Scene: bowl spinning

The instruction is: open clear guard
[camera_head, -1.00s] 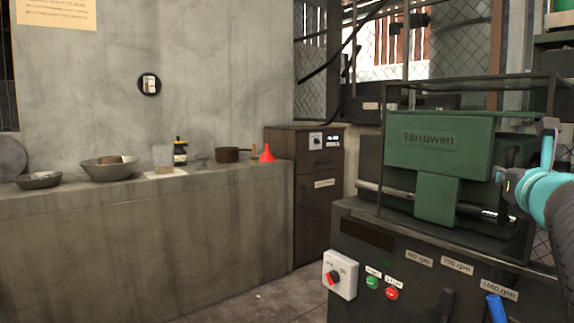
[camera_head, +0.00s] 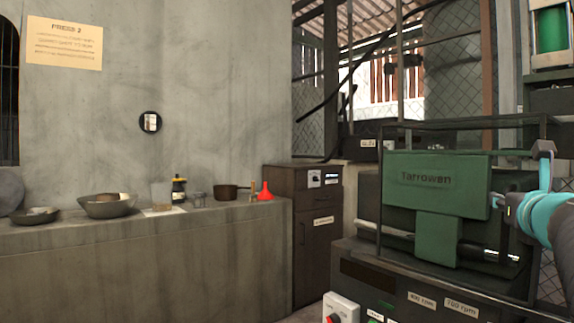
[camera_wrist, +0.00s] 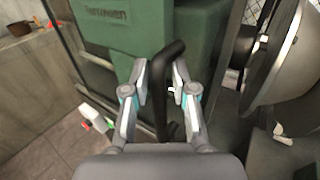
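The clear guard shows in the head view as a see-through box with a dark frame (camera_head: 450,123) around the green Tarrowen machine head (camera_head: 437,180). The frame looks closed in front of the head. In the wrist view the green head (camera_wrist: 115,20) is at the top. A black bent handle (camera_wrist: 160,92) stands between the fingers of my gripper (camera_wrist: 161,72). The fingers are apart, with a gap showing on the left of the handle; contact on the right is unclear. In the head view my gripper is at the right edge, partly hidden by my arm.
A concrete counter (camera_head: 150,250) with bowls and a red funnel (camera_head: 265,192) is at left. A large round metal part (camera_wrist: 275,60) is close on the right in the wrist view.

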